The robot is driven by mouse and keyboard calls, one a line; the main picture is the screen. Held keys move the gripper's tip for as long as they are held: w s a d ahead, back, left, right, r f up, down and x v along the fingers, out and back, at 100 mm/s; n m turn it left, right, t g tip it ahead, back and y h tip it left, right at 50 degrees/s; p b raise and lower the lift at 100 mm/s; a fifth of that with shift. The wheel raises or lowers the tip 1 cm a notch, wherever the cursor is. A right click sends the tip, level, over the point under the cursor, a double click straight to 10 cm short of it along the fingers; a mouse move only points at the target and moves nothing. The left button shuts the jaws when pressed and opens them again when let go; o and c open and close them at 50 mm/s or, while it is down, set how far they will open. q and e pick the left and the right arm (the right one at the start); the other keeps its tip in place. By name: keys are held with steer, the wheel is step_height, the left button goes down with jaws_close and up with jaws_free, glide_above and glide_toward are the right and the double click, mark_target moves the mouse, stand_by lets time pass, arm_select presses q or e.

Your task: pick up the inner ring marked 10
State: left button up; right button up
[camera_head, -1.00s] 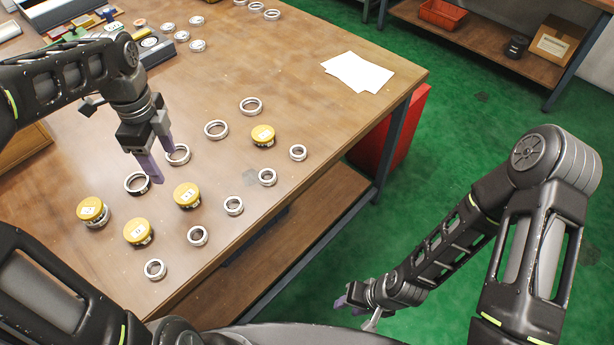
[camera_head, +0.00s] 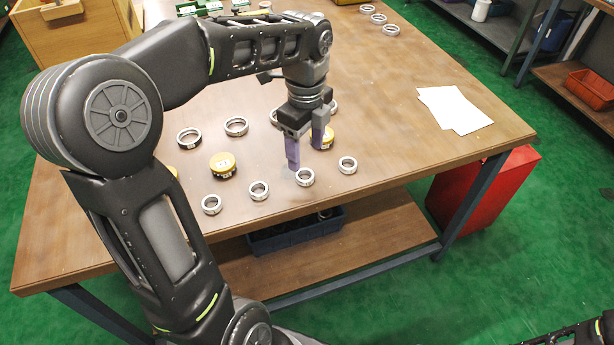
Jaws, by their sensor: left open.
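Several small silver rings lie in a front row on the brown table: one at the left (camera_head: 212,204), one beside it (camera_head: 259,191), one near my left gripper (camera_head: 305,177) and one at the right (camera_head: 347,165). Larger silver rings lie behind, such as a dark-centred one (camera_head: 189,138) and another (camera_head: 236,127). Their marks are too small to read, so I cannot tell which is 10. My left gripper (camera_head: 306,157) is open and empty, fingers pointing down, just behind and above the third small ring in the picture. My right gripper is out of view.
A yellow-topped piece (camera_head: 223,165) stands among the rings; another (camera_head: 328,138) is partly behind my left gripper. White paper (camera_head: 454,109) lies at the right of the table (camera_head: 400,160). My left arm hides the table's left part. A red cabinet (camera_head: 480,195) stands beside it.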

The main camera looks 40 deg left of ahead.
mark_target(305, 179)
arm_select(q)
steer(key=shift+f, duration=0.6)
step_height(305, 179, down, 5)
steer(key=shift+s+a+f, duration=0.1)
steer(key=shift+s+f, duration=0.05)
steer(key=shift+c, duration=0.3)
jaws_close()
stand_by(0.7)
